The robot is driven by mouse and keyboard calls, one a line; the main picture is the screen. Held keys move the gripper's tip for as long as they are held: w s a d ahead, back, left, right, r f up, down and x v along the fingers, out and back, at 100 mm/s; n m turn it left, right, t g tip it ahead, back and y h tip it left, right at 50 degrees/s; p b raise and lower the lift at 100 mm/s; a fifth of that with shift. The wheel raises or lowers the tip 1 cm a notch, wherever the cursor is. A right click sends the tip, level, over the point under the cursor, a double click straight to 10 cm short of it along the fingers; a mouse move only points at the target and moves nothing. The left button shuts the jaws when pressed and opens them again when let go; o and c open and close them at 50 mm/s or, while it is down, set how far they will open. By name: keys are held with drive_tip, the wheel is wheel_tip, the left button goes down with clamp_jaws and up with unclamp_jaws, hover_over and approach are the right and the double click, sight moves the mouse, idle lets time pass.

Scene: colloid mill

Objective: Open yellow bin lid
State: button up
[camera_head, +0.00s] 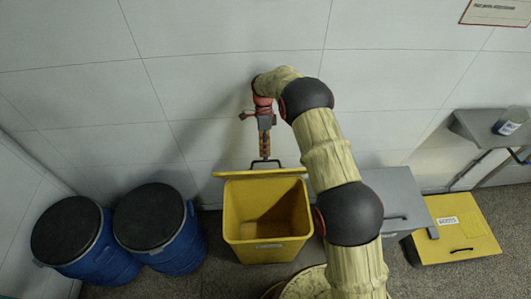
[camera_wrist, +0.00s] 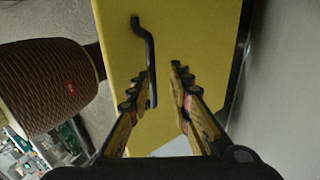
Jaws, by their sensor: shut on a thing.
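The yellow bin (camera_head: 266,249) stands on the floor against the wall, and its empty-looking inside shows from above. Its yellow lid (camera_head: 232,174) is raised at the back edge and shows nearly edge-on. In the wrist view the lid (camera_wrist: 185,28) fills the middle, with a bent black handle (camera_wrist: 149,45) on it. My gripper (camera_head: 265,155) points down at the handle behind the bin opening.
Two blue drums with black tops, one nearer (camera_head: 150,217) and one farther left (camera_head: 66,231), stand left of the bin. A grey bin (camera_head: 391,187) and a second yellow bin with a closed lid (camera_head: 462,236) stand to the right. The white wall (camera_head: 210,95) is close behind my gripper.

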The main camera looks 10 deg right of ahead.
drive_tip(key=o, duration=0.7)
wheel_tip(320, 180, down, 2)
drive_tip(key=shift+w+d+f, duration=0.1)
drive_tip(key=shift+f, duration=0.15)
drive_tip(key=shift+c, duration=0.2)
drive_tip(key=shift+r, duration=0.15)
drive_tip(key=shift+c, duration=0.4)
drive_tip(key=shift+r, duration=0.15)
drive_tip(key=shift+c, duration=0.4)
wheel_tip(320, 180, up, 10)
drive_tip(key=shift+r, duration=0.2)
drive_tip(key=shift+c, duration=0.3)
